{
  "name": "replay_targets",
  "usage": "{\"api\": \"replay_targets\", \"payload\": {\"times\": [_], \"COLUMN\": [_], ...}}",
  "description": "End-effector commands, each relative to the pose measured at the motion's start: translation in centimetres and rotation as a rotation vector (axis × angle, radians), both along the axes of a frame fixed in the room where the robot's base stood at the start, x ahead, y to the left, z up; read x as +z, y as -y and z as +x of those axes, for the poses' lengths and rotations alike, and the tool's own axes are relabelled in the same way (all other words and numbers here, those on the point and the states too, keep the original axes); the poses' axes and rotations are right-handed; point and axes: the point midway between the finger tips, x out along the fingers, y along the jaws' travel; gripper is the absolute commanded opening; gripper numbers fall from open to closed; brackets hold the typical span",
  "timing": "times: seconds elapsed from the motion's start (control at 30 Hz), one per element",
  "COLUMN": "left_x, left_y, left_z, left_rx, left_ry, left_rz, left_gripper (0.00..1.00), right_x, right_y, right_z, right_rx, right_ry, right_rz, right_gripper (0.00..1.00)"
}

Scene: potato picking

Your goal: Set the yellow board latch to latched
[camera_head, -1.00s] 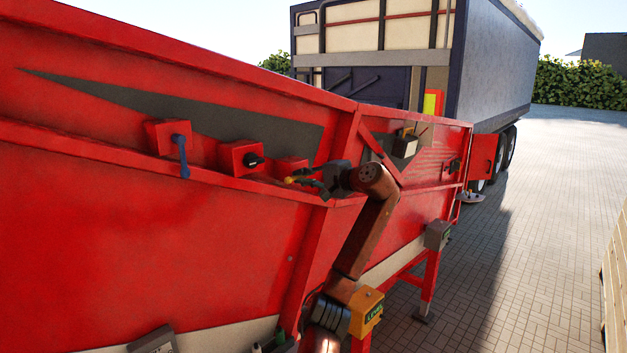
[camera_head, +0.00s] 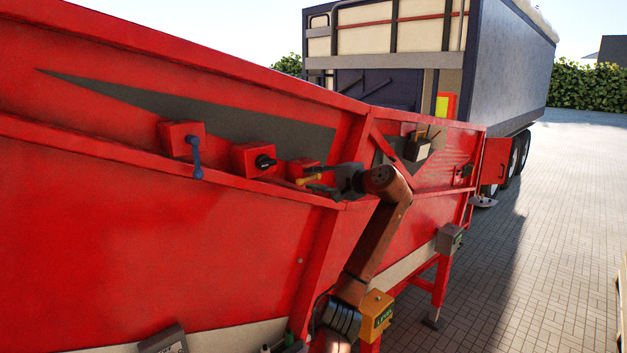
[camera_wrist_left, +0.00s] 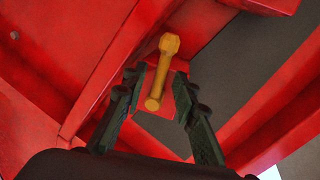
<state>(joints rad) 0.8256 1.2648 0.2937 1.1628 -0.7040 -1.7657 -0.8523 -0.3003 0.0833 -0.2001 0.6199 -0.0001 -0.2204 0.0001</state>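The yellow latch handle (camera_head: 309,180) sticks out from a red block (camera_head: 303,168) on the side of the red machine. In the left wrist view the yellow handle (camera_wrist_left: 157,86) is a short bar with a rounded knob at each end, lying tilted in front of its red block. My left gripper (camera_head: 322,180) is at the handle. In the left wrist view its two dark fingers (camera_wrist_left: 158,84) are apart, one on each side of the handle, with gaps visible. Contact cannot be told. My right gripper is not in view.
A blue lever (camera_head: 195,160) and a black knob (camera_head: 264,161) sit on red blocks left of the latch. A red ledge (camera_head: 250,184) runs just below them. A trailer (camera_head: 510,70) stands behind; open paving lies right.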

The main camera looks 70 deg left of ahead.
Motion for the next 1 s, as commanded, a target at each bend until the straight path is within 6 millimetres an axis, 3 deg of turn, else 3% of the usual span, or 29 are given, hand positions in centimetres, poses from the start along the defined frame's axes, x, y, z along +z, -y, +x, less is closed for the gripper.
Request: {"api": "replay_targets", "payload": {"times": [0.27, 0.7, 1.0], "left_x": [0.1, 1.8, 2.3], "left_y": [0.6, 7.9, 10.3], "left_z": [0.4, 4.3, 5.6], "left_rx": [-0.001, -0.003, -0.001], "left_ry": [0.001, 0.003, 0.001], "left_rz": [0.001, 0.0, -0.001], "left_gripper": [0.26, 0.26, 0.26], "right_x": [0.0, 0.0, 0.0], "right_y": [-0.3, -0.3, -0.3], "right_z": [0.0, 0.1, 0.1], "right_rx": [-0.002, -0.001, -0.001], "right_ry": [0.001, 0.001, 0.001], "right_rz": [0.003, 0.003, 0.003], "right_gripper": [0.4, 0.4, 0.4]}}
